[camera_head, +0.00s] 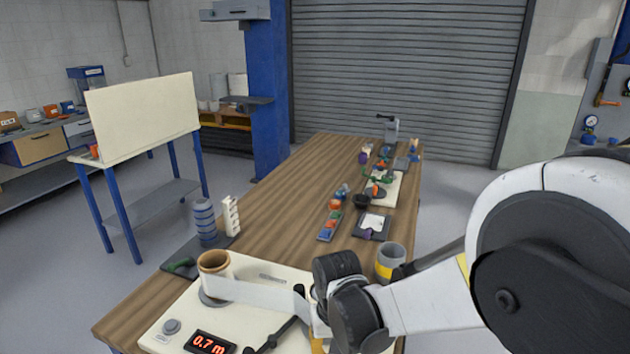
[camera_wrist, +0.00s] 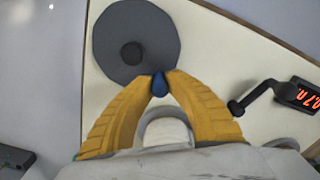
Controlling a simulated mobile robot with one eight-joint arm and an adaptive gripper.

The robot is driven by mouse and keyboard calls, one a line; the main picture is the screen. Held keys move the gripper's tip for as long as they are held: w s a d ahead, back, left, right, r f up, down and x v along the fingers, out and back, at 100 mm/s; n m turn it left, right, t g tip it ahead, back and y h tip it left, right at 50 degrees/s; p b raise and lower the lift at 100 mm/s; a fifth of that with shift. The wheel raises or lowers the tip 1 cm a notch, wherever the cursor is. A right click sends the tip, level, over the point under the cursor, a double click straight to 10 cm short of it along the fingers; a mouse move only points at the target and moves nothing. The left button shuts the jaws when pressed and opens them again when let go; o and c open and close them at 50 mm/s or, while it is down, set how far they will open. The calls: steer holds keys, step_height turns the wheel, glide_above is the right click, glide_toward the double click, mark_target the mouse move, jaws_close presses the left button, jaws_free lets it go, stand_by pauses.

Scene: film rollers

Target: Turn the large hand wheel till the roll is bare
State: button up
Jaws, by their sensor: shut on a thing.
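The large hand wheel (camera_wrist: 120,62) is a grey disc with a dark hub in the wrist view; my arm hides it in the head view. My gripper (camera_wrist: 160,82) has its yellow fingers closed on the wheel's blue knob (camera_wrist: 160,87) at the rim. The roll (camera_head: 214,264) is a brown tube standing on the left of the cream board (camera_head: 255,273) in the head view. A white film strip (camera_head: 262,295) runs from it to the right, behind my arm. The display (camera_head: 209,343) reads 0.7 m.
A black crank (camera_head: 280,334) sits on the board near the display; it also shows in the wrist view (camera_wrist: 258,95). A blue-grey stack (camera_head: 204,222) and a white rack (camera_head: 231,215) stand behind the roll. Small objects line the table's far half.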

steer(key=shift+s+a, duration=0.1)
steer(key=shift+s+a, duration=0.6)
steer(key=shift+s, duration=0.35)
steer(key=shift+s+a, duration=0.15)
steer(key=shift+s, duration=0.9)
